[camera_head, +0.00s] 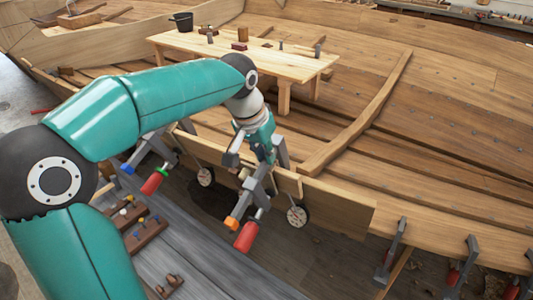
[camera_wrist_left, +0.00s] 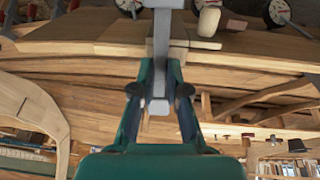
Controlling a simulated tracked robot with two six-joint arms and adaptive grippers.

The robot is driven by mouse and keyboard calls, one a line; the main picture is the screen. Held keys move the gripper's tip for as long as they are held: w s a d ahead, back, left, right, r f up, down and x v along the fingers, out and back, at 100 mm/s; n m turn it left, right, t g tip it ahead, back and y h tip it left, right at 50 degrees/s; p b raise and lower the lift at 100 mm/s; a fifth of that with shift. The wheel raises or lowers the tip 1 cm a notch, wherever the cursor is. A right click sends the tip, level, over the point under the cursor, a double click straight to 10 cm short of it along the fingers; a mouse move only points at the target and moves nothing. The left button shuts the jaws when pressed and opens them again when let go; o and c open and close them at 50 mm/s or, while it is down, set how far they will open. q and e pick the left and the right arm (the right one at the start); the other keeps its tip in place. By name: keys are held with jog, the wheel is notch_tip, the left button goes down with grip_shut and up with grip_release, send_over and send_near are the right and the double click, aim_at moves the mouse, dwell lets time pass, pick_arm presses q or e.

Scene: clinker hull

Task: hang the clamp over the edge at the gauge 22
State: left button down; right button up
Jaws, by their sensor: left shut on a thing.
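My left gripper (camera_head: 262,150) is shut on a grey clamp (camera_head: 249,197) with an orange piece and a red handle. It holds the clamp at the hull's upper plank edge (camera_head: 325,190); I cannot tell whether the clamp touches the plank. In the left wrist view the fingers (camera_wrist_left: 160,95) close on the clamp's grey bar (camera_wrist_left: 161,45). A round white gauge (camera_head: 297,215) is right of the clamp, and another gauge (camera_head: 206,177) is left of it. Their numbers are too small to read. Gauges also show at the top of the wrist view (camera_wrist_left: 276,12). My right gripper is out of view.
Another clamp with a red handle (camera_head: 153,182) and a green piece hangs on the left. Several clamps (camera_head: 391,252) hang along the edge at lower right. A wooden table (camera_head: 280,64) stands inside the hull. Wooden racks (camera_head: 146,235) sit on the grey bench below my arm.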

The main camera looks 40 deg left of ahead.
pick_arm(q)
jog(key=c, duration=1.1)
grip_release()
jog(key=shift+s, duration=0.1)
jog(key=shift+c, duration=0.2)
jog(key=shift+o, duration=0.2)
jog(key=shift+f, duration=0.1)
jog(key=v, duration=1.2)
